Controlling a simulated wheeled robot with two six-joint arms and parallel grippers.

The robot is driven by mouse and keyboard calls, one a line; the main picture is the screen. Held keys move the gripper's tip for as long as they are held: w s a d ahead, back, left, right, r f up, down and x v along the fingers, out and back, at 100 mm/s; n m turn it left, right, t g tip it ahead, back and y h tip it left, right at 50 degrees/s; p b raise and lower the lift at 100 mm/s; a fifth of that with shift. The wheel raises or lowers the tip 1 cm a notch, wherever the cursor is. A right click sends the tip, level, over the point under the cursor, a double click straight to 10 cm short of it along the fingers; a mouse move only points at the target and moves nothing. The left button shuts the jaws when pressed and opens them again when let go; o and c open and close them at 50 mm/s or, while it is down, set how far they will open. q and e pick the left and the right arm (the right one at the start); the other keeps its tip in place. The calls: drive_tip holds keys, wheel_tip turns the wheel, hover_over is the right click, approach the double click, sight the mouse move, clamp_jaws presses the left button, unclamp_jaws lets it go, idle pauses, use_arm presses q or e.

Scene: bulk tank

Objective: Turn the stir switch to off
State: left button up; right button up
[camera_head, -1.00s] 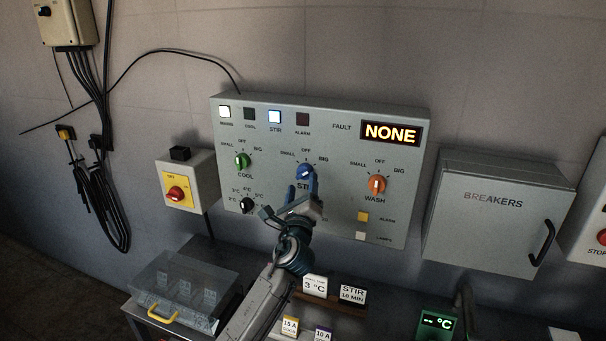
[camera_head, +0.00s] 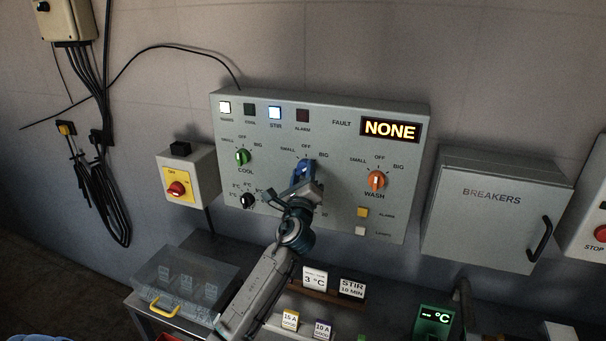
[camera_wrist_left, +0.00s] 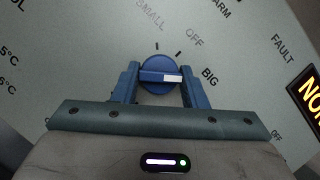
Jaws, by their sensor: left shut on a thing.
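The stir switch is a blue round knob (camera_wrist_left: 158,76) with a raised bar. Its white mark is at the bar's right end in the left wrist view, towards the BIG label. My left gripper (camera_wrist_left: 162,84) is shut on the knob, one blue finger at each end of the bar. In the head view, the left gripper (camera_head: 304,176) reaches up from below and hides much of the knob and its STIR label. The STIR lamp (camera_head: 275,112) is lit on the grey control panel (camera_head: 335,225). My right gripper is not in view.
A green COOL knob (camera_head: 242,157) is left of the switch and an orange WASH knob (camera_head: 377,180) right. A black temperature dial (camera_head: 248,201) sits near the left arm. A breaker box (camera_head: 492,215) stands right. The fault display (camera_head: 390,130) reads NONE.

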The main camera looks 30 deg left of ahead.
use_arm(q)
drive_tip(key=shift+n, duration=0.3)
drive_tip(key=shift+n+g+y, duration=0.4)
drive_tip(key=shift+n+g, duration=0.1)
drive_tip(key=shift+n, duration=0.5)
drive_tip(key=n, duration=0.2)
drive_tip(key=n+g+p, duration=0.1)
drive_tip(key=n, duration=0.1)
drive_tip(key=shift+d+r+g+p, duration=0.1)
drive_tip(key=shift+r+g+p, duration=0.05)
drive_tip(key=shift+g+p, duration=0.15)
drive_tip(key=n+g+p, duration=0.1)
drive_tip(key=n, duration=0.1)
drive_tip(key=shift+n, duration=0.4)
drive_tip(key=shift+n+g+p, duration=0.3)
drive_tip(key=shift+n+p, duration=0.1)
drive_tip(key=shift+n, duration=0.3)
drive_tip(key=o, duration=1)
drive_tip(key=shift+c, duration=0.2)
